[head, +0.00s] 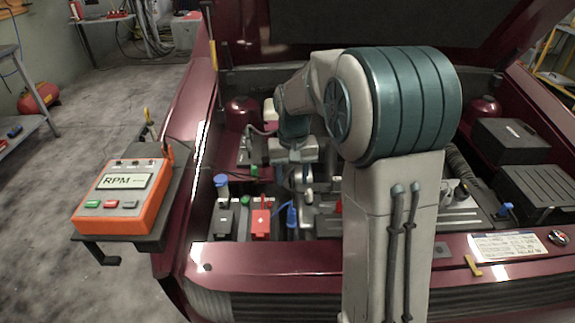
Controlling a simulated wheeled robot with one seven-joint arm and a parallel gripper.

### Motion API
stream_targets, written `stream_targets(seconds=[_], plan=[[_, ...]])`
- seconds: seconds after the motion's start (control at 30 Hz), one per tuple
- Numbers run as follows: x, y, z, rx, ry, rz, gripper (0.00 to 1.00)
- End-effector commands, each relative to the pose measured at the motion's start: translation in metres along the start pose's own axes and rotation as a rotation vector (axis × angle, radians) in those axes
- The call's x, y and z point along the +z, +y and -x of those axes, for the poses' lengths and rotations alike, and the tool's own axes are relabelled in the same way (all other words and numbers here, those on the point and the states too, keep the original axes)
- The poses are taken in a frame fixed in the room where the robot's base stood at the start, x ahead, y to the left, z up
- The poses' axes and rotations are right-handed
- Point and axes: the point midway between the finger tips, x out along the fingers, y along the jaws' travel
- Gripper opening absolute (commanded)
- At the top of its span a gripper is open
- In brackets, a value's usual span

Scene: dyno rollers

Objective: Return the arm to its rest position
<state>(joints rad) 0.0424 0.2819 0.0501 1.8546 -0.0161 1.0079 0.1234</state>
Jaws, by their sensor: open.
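My arm stands in front of the open engine bay in the head view, with its large teal joint at the upper middle. It reaches forward and to the left over the bay. My gripper (296,188) points down over the left-middle of the bay, small and partly lost among the engine parts. Its jaws are open, and I see nothing held between them. A red block (261,222) and a blue connector (292,215) lie just below and in front of it. I cannot tell whether the gripper touches anything.
An orange RPM meter (124,195) sits on a dark shelf (165,215) at the car's left side. Black boxes (538,190) fill the bay's right side. The raised hood (400,25) hangs behind the arm.

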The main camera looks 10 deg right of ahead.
Motion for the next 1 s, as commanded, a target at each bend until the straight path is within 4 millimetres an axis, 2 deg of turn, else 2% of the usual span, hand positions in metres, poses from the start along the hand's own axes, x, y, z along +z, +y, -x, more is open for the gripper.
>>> stream_targets(seconds=[0.17, 0.33, 0.5, 0.63, 0.8, 1.0], plan=[[0.002, 0.000, 0.002, 0.000, 0.003, 0.001, 0.47], [0.025, 0.002, 0.020, 0.001, 0.032, 0.011, 0.47], [0.072, 0.007, 0.045, 0.002, 0.088, 0.030, 0.47], [0.111, 0.011, 0.057, 0.000, 0.129, 0.047, 0.47], [0.161, 0.017, 0.064, -0.004, 0.184, 0.065, 0.47], [0.204, 0.022, 0.061, -0.010, 0.233, 0.082, 0.47]])
